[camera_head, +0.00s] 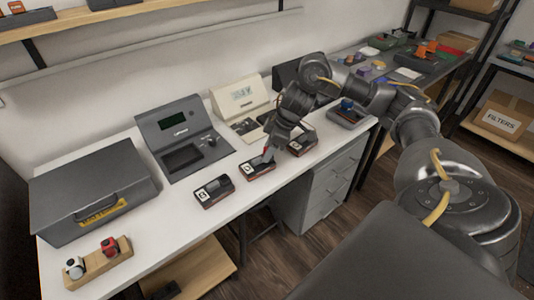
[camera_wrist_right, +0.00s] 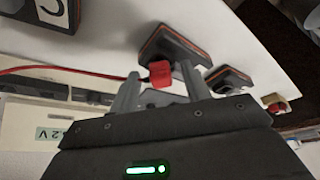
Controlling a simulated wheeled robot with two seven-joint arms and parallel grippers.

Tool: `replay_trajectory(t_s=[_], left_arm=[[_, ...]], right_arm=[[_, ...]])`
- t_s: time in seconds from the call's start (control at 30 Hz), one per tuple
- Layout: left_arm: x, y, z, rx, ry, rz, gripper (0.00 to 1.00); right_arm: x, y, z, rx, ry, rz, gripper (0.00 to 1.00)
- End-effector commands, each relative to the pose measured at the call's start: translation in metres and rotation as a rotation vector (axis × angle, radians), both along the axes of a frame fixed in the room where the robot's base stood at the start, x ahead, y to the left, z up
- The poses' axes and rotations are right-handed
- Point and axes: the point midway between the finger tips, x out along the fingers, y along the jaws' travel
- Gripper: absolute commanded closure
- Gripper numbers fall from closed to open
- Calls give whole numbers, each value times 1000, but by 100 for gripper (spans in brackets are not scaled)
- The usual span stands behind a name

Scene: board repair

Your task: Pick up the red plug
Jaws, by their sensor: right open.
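A small red plug (camera_wrist_right: 160,74) with a thin red cable shows in the wrist view, between the fingers of my right gripper (camera_wrist_right: 158,84). The fingers stand apart on either side of it; whether they touch it I cannot tell. In the head view my right gripper (camera_head: 267,155) points down at a small black device (camera_head: 256,170) on the white table, and the plug there is mostly hidden by the fingers. A second red piece (camera_head: 109,246) sits in a wooden block (camera_head: 97,264) at the front left. My left gripper is not in view.
Another black device (camera_head: 214,191) lies to the left, and one (camera_head: 302,139) lies right of the gripper. A grey tester (camera_head: 181,137), a beige meter (camera_head: 241,98) and a large dark case (camera_head: 95,190) stand behind.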

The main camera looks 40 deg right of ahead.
Motion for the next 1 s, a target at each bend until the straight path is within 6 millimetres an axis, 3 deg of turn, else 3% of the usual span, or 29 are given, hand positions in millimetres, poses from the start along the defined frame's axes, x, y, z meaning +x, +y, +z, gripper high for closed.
replay_trajectory(t_s=[0.23,0.6,1.0], left_arm=[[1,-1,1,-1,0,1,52],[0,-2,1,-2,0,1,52],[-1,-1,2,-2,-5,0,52]], right_arm=[[1,1,-1,0,-1,1,53],[1,1,-1,0,-1,1,100],[1,1,7,0,-2,1,100]])
